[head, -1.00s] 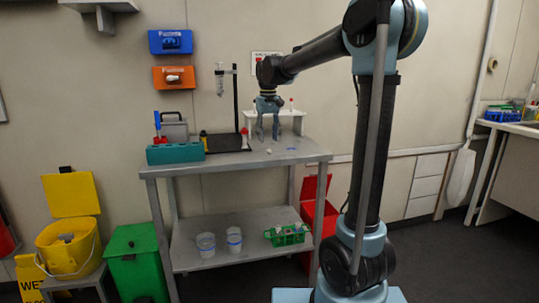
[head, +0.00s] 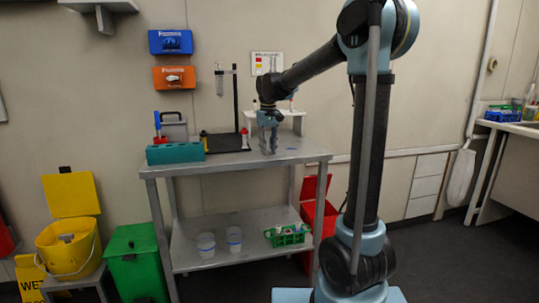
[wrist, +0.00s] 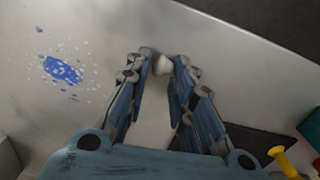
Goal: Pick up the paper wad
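The paper wad (wrist: 162,66) is a small whitish lump on the grey table top (wrist: 240,75). In the wrist view it lies between the tips of my gripper (wrist: 164,60), with a finger on either side. The fingers stand apart, and I see no clear grip on the wad. In the head view my gripper (head: 268,152) points down with its tips at the table top, and the wad is hidden at the fingers.
A blue spill with white specks (wrist: 62,70) lies on the table left of the gripper in the wrist view. In the head view a teal rack (head: 175,153), a black-based stand (head: 228,143) and a white shelf (head: 290,118) stand near the gripper.

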